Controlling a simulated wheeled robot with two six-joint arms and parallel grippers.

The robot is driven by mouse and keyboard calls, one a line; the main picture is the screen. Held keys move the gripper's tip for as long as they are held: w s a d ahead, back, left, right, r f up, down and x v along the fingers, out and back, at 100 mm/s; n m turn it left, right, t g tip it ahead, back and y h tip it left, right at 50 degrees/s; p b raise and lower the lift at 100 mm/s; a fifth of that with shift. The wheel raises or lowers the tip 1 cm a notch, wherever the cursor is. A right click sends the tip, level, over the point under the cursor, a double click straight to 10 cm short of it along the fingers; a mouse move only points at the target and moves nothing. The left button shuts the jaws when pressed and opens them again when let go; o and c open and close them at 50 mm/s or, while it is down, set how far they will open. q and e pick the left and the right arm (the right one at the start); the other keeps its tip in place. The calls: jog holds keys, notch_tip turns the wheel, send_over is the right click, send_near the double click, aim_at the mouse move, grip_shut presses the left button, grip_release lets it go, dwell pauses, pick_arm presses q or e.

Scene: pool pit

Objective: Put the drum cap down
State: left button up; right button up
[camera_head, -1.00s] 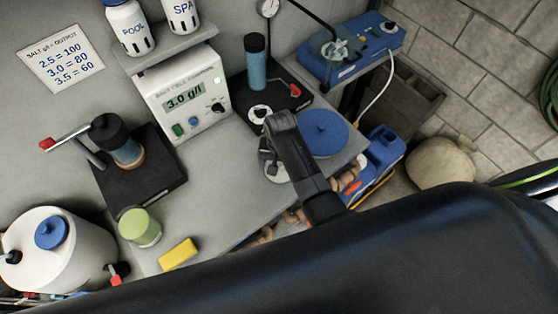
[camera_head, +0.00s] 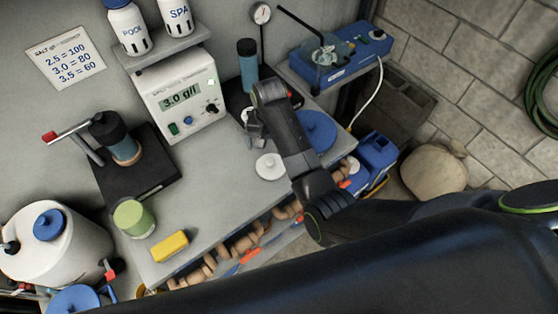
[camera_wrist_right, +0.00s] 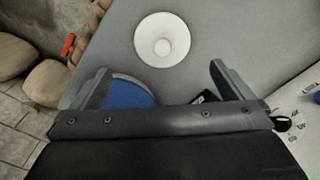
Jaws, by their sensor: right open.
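A white round cap (camera_head: 270,166) with a small raised knob lies flat on the grey worktop, close to its front edge. In the right wrist view the cap (camera_wrist_right: 162,40) lies beyond the fingertips, with bare worktop around it. My right gripper (camera_head: 253,124) is open and empty, above the worktop and behind the cap, apart from it. Its two spread fingers show in the right wrist view (camera_wrist_right: 159,68). My left gripper is not in view.
A blue disc (camera_head: 319,132) lies right of my right gripper, partly hidden by my arm. A black stand with a blue cylinder (camera_head: 248,68) is just behind. A salt meter (camera_head: 182,100) stands left. Worktop left of the cap is clear.

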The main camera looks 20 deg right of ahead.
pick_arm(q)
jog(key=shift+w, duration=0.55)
pick_arm(e)
jog(key=shift+w+r, duration=0.2)
jog(key=shift+r, duration=0.3)
jog(key=shift+w+r, duration=0.15)
jog(key=shift+r, duration=0.35)
